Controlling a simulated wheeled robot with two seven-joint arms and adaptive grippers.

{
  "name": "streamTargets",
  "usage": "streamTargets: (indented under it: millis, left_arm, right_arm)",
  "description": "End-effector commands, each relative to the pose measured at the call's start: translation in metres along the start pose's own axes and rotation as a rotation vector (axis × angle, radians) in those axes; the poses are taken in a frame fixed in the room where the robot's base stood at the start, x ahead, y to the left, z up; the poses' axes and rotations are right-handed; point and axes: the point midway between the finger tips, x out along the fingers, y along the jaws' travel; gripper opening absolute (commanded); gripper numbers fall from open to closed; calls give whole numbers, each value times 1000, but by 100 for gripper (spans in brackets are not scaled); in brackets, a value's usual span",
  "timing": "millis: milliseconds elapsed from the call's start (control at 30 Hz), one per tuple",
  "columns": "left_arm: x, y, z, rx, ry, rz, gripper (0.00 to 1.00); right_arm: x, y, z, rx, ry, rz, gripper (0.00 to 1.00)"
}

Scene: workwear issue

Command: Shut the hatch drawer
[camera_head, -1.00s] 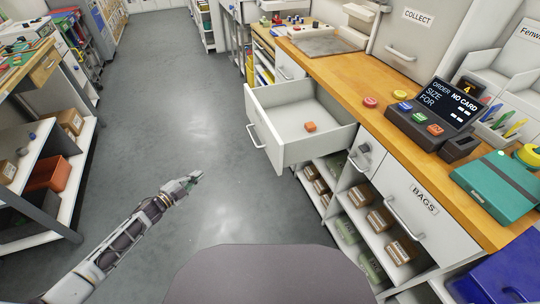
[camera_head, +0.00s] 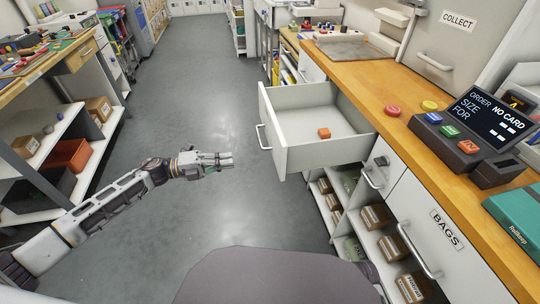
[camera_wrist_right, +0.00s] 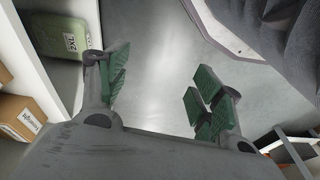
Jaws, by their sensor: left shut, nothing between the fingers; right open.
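The hatch drawer (camera_head: 283,153) is a white drawer pulled well out from under the wooden counter in the head view. Its bar handle (camera_head: 261,137) is on its front panel, facing left.
The counter (camera_head: 400,100) carries an order terminal (camera_head: 470,125) and a red button (camera_head: 392,110). Shelving with an orange bin (camera_head: 70,155) stands left. The grey floor between is clear.

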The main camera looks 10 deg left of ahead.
Motion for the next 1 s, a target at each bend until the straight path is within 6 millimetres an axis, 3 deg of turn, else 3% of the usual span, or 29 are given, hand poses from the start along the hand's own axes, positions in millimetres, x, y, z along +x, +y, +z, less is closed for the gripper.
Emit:
streamTargets:
  millis: [467,1000]
  left_arm:
    - [10,0,0,-3,-1,-3,0]
    - [72,0,1,-2,-1,-3,0]
  right_arm:
    - [0,0,-1,0,3,0,66]
    - [-8,-1,-8,-1,26,-3,66]
